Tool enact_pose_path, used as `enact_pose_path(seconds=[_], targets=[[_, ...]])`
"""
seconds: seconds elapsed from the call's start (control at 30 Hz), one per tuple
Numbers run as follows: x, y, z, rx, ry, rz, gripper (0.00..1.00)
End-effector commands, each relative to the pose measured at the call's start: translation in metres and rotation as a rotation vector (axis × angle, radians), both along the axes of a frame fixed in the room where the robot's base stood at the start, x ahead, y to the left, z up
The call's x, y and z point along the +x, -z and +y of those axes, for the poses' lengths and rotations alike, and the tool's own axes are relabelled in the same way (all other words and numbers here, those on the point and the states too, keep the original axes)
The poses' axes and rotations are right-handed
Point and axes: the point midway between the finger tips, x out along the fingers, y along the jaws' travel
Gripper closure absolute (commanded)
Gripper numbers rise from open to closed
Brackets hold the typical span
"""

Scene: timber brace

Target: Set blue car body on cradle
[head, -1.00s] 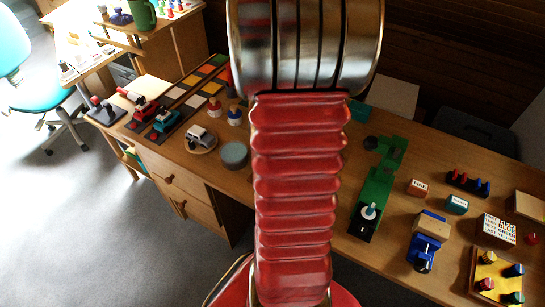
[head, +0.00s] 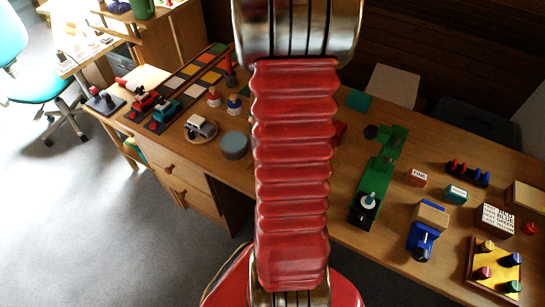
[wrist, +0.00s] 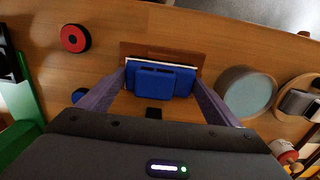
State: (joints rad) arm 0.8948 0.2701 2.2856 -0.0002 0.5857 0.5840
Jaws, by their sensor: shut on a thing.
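The blue car body (wrist: 155,82) is between my gripper's (wrist: 160,88) two purple-grey fingers in the wrist view, and the fingers are shut on it. A reddish-brown piece with a white strip (wrist: 160,52) shows just beyond the body; it may be the cradle. I cannot tell whether the body touches it or hangs above it. In the head view my arm hides the gripper, the body and this piece.
A round grey-teal tin (head: 234,145) stands near the gripper, on the right in the wrist view (wrist: 246,94). A silver car (head: 200,128) is beside it. A green tool (head: 377,180) lies on the other side. A black-and-red wheel (wrist: 75,38) lies near the bench edge.

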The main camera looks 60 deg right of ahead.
Motion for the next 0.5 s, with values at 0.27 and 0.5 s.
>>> enact_pose_path(seconds=[0.27,0.5], targets=[[0.0002,0.0002,0.0001,0.000,0.000,0.000,0.13],[0.0003,0.0001,0.0001,0.000,-0.001,0.000,0.00]])
